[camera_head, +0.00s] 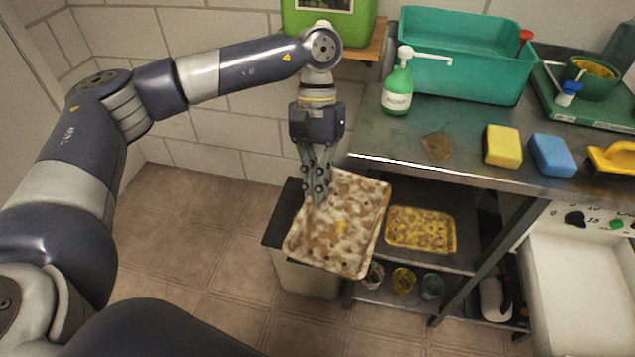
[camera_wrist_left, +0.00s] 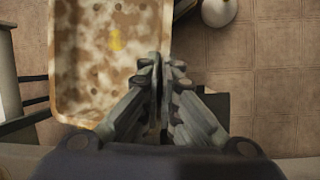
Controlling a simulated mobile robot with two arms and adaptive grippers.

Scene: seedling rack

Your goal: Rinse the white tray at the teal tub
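The white tray (camera_head: 345,225) is heavily smeared with brown dirt and has a small yellow patch. It hangs tilted in front of the metal bench, above a bin. My left gripper (camera_head: 318,192) is shut on the tray's edge. In the left wrist view the fingers (camera_wrist_left: 162,75) are close together at the right rim of the dirty tray (camera_wrist_left: 100,60). The teal tub (camera_head: 455,80) stands on the bench at the back, up and right of the tray; its inside bottom is hidden. My right gripper is not in view.
On the bench (camera_head: 390,140) are a green pump bottle (camera_head: 397,90), a brown patch (camera_head: 437,145), a yellow sponge (camera_head: 502,146) and a blue sponge (camera_head: 552,155). Below are a yellow dirty tray (camera_head: 420,230) on a shelf and a bin (camera_head: 305,280). A white sink (camera_head: 575,290) is at right.

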